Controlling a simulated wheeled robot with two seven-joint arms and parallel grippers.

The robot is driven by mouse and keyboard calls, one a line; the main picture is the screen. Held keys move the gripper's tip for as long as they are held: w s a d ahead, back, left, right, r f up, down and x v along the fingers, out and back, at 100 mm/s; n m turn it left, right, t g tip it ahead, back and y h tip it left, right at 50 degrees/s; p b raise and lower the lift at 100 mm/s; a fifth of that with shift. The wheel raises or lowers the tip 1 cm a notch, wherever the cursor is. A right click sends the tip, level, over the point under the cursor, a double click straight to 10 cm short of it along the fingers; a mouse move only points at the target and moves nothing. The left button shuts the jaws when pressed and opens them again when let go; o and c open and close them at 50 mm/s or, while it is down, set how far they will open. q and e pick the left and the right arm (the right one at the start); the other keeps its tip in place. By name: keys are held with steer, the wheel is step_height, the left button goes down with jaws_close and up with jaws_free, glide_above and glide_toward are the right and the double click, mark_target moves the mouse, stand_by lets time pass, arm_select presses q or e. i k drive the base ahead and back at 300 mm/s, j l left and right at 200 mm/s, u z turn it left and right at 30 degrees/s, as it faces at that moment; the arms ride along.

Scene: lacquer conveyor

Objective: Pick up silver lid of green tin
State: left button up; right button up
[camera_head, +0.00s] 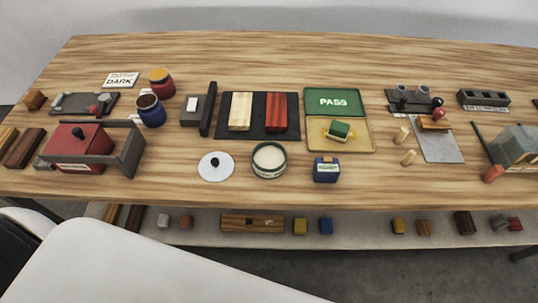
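A round silver lid (216,168) with a small black knob lies flat on the wooden table, near the front edge and left of centre. The green tin (269,161) stands just to its right, apart from it. The tin is uncovered and shows a pale cream content inside a dark green rim. Neither of my grippers is in view.
A blue box (326,171) stands right of the tin. Behind are a dark mat (258,131) with a pale and a red block, and a green PASS panel (333,102). A red boxed device (75,158) stands left. Bare table surrounds the lid's left side.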

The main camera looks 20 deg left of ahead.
mark_target(215, 166)
steer(key=u, duration=1.1)
